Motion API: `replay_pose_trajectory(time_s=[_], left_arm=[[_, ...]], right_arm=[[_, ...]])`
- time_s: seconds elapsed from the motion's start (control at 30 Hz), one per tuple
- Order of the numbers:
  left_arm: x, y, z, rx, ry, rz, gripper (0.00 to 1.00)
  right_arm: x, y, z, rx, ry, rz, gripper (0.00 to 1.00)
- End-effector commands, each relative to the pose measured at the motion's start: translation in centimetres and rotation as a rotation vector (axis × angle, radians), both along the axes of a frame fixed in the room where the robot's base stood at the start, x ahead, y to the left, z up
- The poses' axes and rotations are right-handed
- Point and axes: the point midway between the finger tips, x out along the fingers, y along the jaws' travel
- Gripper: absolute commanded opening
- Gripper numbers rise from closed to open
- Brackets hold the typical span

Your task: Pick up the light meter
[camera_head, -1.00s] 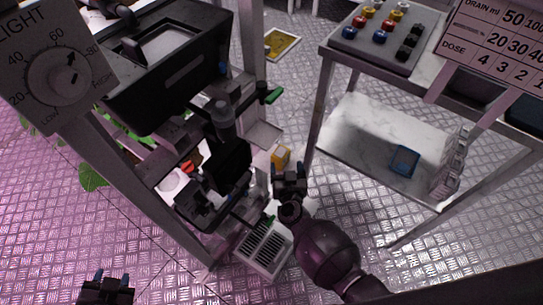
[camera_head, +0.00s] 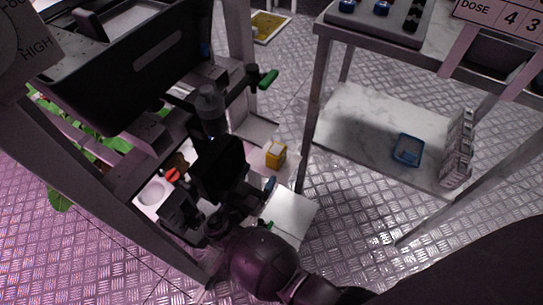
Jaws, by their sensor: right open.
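A small yellow block with a pale top (camera_head: 276,154) stands on a light surface beside the rack, left of the steel table's leg. It may be the light meter, but it is too small to tell. My right gripper (camera_head: 248,192) is open and lies below and left of the yellow block, apart from it. A blue fingertip shows on its right side; its other finger blends into dark equipment behind it. My left gripper is out of view.
A dark rack with black equipment (camera_head: 135,75) fills the left. A green-handled part (camera_head: 268,79) sticks out above the yellow block. A steel table stands right, with a blue tray (camera_head: 408,150) on its marble lower shelf (camera_head: 350,120). The patterned floor between is partly clear.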

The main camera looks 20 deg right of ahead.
Motion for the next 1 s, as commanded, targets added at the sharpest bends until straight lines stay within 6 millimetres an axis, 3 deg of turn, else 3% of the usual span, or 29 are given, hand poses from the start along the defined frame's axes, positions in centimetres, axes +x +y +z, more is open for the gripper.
replay_pose_trajectory(time_s=[0.2,0.47,0.8,1.0], left_arm=[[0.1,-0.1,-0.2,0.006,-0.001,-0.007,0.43],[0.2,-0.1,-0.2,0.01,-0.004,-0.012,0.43],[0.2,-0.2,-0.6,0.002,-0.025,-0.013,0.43],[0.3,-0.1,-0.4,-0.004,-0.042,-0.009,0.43]], right_arm=[[2.0,-2.6,-0.1,-0.003,-0.001,0.002,0.74],[3.0,-4.0,0.0,-0.002,-0.001,0.003,0.74],[5.2,-7.3,-0.4,-0.003,0.001,0.003,0.74],[5.9,-8.0,-0.2,-0.002,-0.001,0.003,0.74]])
